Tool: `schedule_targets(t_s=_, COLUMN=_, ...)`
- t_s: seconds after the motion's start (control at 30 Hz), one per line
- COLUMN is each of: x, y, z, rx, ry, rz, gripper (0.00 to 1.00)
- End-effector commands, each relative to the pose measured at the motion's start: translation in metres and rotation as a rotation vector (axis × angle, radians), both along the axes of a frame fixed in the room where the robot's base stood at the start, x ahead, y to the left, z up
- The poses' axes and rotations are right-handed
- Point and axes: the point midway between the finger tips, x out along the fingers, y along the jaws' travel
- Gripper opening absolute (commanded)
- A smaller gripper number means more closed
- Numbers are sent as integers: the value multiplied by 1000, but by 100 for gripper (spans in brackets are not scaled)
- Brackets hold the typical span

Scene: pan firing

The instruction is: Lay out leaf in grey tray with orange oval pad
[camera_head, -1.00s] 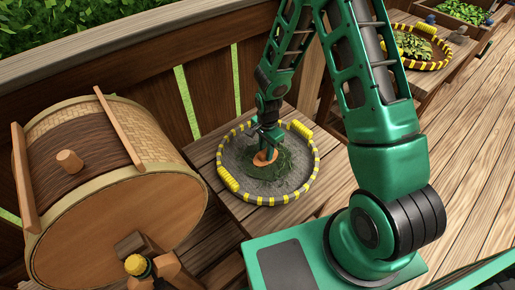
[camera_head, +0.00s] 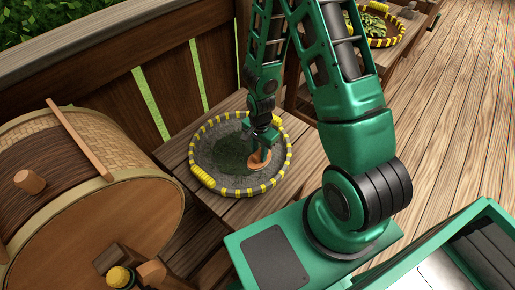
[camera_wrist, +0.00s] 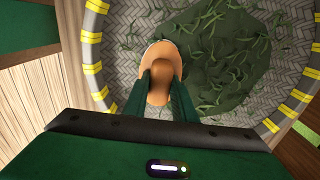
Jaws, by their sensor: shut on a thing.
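The grey tray (camera_head: 275,185) is round and woven, with a dark rim banded in yellow, on a small wooden table. Dark green leaf (camera_head: 227,152) lies in it as a patch; in the wrist view the leaf (camera_wrist: 225,60) is a thick middle with loose strands around. My gripper (camera_wrist: 163,90) is shut on the orange oval pad (camera_wrist: 162,62). In the head view the pad (camera_head: 259,160) is low at the tray's right part, beside the leaf patch. I cannot tell whether the pad touches the tray floor.
A large wooden drum (camera_head: 105,230) with a peg stands at the left. A wooden fence (camera_head: 110,70) runs behind the table. Another tray (camera_head: 378,42) with green leaf is on a table at the back right. Open deck floor (camera_head: 440,120) lies at the right.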

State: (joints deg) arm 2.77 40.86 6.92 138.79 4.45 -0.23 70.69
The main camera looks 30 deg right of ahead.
Motion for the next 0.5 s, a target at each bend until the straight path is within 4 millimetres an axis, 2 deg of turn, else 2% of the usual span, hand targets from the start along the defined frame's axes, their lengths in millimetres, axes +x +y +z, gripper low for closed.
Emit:
schedule_targets(t_s=0.4, x=-22, y=45, z=0, rx=-1, ry=1, rz=2, gripper=0)
schedule_targets(t_s=0.5, x=-14, y=54, z=0, rx=-2, ry=-1, rz=0, gripper=0)
